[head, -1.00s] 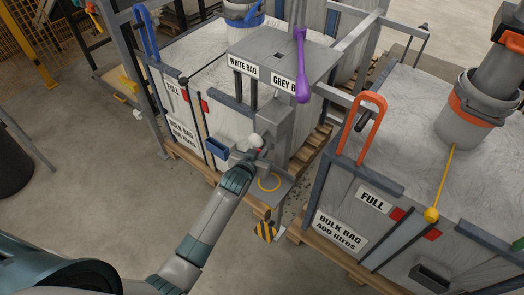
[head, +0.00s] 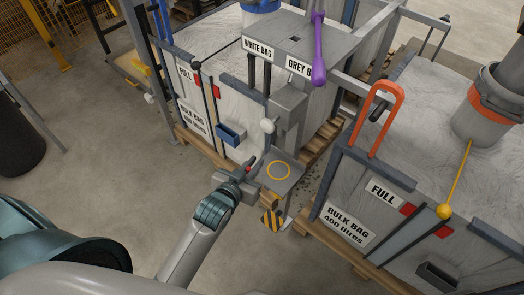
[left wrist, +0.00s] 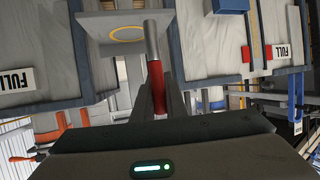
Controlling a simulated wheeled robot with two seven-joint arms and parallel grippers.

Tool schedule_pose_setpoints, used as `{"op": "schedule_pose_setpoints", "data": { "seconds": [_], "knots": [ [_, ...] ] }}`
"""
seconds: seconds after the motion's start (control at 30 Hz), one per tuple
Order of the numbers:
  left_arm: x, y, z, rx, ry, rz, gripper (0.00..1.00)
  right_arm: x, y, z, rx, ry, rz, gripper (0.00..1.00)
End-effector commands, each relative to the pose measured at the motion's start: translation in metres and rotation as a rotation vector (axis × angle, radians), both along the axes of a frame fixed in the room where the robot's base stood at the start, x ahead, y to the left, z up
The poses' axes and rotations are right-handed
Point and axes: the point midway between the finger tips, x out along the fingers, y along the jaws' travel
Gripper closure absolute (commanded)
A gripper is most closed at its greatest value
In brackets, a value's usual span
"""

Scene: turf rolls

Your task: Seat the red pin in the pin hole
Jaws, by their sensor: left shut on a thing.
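My left gripper (head: 243,173) is shut on the red pin, just left of the small plate with a yellow ring (head: 279,171). A bit of the red pin (head: 249,163) shows between its fingers in the head view. In the left wrist view the red pin (left wrist: 156,88) has a red body and a bare silver end that points away from the gripper towards the ringed plate (left wrist: 128,33). The grey post (head: 290,112) with a white knob (head: 267,126) stands behind the plate. I cannot make out the pin hole. My right gripper is not in view.
A top plate labelled white bag and grey bag (head: 293,38) carries a purple lever (head: 318,50). Bulk bags stand on pallets on both sides. A blue tray (head: 231,134) is behind my gripper. An orange hoop (head: 378,115) is at right.

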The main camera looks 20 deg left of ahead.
Motion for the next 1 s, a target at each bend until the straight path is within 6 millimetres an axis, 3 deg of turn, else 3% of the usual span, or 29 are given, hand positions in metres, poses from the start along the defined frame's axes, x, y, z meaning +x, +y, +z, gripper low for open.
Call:
{"op": "schedule_pose_setpoints", "data": {
  "seconds": [0.1, 0.3, 0.63, 1.0],
  "knots": [
    [-0.015, 0.001, 0.0, 0.0, -0.001, 0.0, 1.0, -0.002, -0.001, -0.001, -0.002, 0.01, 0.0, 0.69],
    [-0.025, 0.002, 0.0, 0.0, -0.001, 0.001, 1.0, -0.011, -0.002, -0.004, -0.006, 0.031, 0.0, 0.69],
    [-0.026, 0.002, 0.001, 0.0, -0.001, 0.0, 1.0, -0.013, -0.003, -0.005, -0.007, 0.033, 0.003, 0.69],
    [-0.026, 0.002, 0.001, 0.0, -0.001, 0.0, 1.0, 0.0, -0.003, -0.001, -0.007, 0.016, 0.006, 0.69]
  ]
}}
